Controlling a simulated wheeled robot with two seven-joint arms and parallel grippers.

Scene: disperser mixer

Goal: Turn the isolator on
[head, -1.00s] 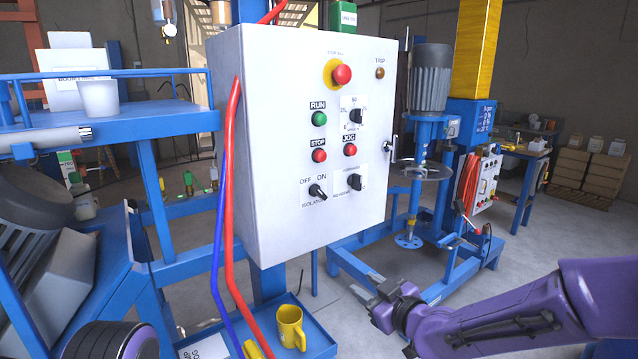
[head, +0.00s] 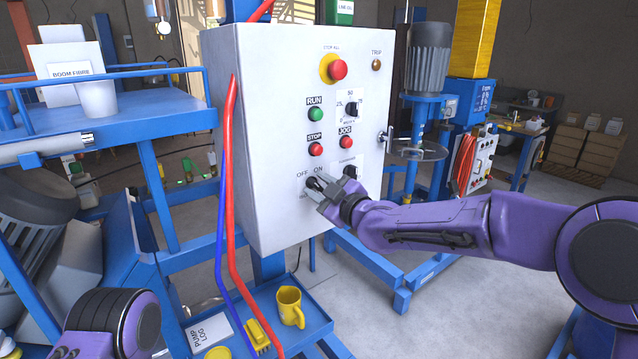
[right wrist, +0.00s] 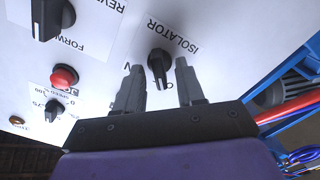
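The isolator is a black rotary knob (head: 312,183) on the front of the white control box (head: 270,215), below the OFF and ON labels. My right gripper (head: 318,190) is at the knob and partly covers it. In the right wrist view, which shows the panel upside down, the isolator knob (right wrist: 160,66) stands between the two open fingertips of my right gripper (right wrist: 159,70). Gaps show on both sides of the knob. Which label it points to is hard to tell. My left gripper (head: 66,352) barely shows at the lower left edge.
The box also carries a red stop button (head: 338,70), green RUN button (head: 316,114), STOP (head: 316,149) and JOG (head: 345,143) buttons. The forward/reverse knob (head: 350,172) is close to the right gripper. Red and blue hoses (head: 229,200) hang at the box's left. A yellow mug (head: 290,306) stands below.

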